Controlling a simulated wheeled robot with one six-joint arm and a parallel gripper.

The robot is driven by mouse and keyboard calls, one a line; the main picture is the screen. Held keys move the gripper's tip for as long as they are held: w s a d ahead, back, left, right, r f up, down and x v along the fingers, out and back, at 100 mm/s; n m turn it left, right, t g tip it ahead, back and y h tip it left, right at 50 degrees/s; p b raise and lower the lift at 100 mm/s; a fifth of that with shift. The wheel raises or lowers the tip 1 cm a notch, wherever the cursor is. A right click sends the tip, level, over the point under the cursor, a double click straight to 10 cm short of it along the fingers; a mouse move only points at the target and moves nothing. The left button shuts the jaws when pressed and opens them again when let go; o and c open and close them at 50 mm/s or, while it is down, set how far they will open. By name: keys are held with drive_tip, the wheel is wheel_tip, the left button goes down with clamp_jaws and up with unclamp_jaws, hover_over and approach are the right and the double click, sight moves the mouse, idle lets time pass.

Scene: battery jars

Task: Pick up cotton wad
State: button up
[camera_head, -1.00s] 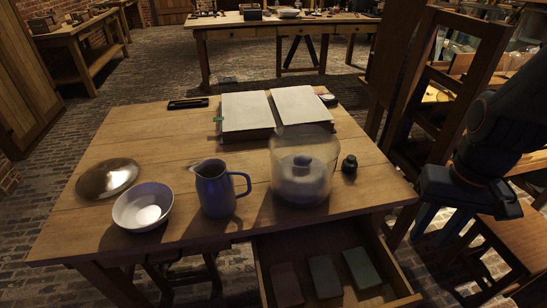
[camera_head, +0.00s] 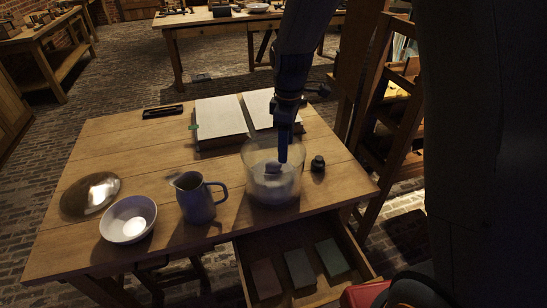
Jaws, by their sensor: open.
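A clear glass jar (camera_head: 258,185) stands near the front right of the table. Inside it is a pale, rounded mass with a small light lump (camera_head: 273,168) on top. The lump may be the cotton wad, but the glass blurs it. My gripper (camera_head: 283,158) points straight down into the jar's mouth from above. Its dark blue tips are beside or just above the lump, and I cannot tell whether they touch it. It is open, with nothing visibly held.
A grey-blue jug (camera_head: 195,203), white bowl (camera_head: 128,219) and round metal dish (camera_head: 90,195) stand left of the jar. A small dark bottle (camera_head: 318,164) is close on its right. An open book (camera_head: 222,117) lies behind. An open drawer (camera_head: 240,272) with several blocks juts out in front.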

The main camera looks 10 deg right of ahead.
sight(274, 161)
drive_tip(key=w+a+n, duration=0.1)
drive_tip(key=w+a+f+n, duration=0.1)
drive_tip(key=w+a+n, duration=0.1)
drive_tip(key=shift+w+f+n, duration=0.1)
drive_tip(key=shift+f+n, duration=0.3)
drive_tip(key=shift+w+a+f+p, duration=0.1)
drive_tip(key=shift+a+f+p, duration=0.05)
drive_tip(key=shift+f+p, duration=0.15)
drive_tip(key=shift+w+f+p, duration=0.15)
drive_tip(key=shift+f+p, duration=0.6)
drive_tip(key=shift+f, duration=1.05)
drive_tip(key=shift+w+f+p, duration=0.1)
drive_tip(key=shift+f+p, duration=0.65)
drive_tip(key=shift+f, duration=1.05)
drive_tip(key=c, duration=1.1)
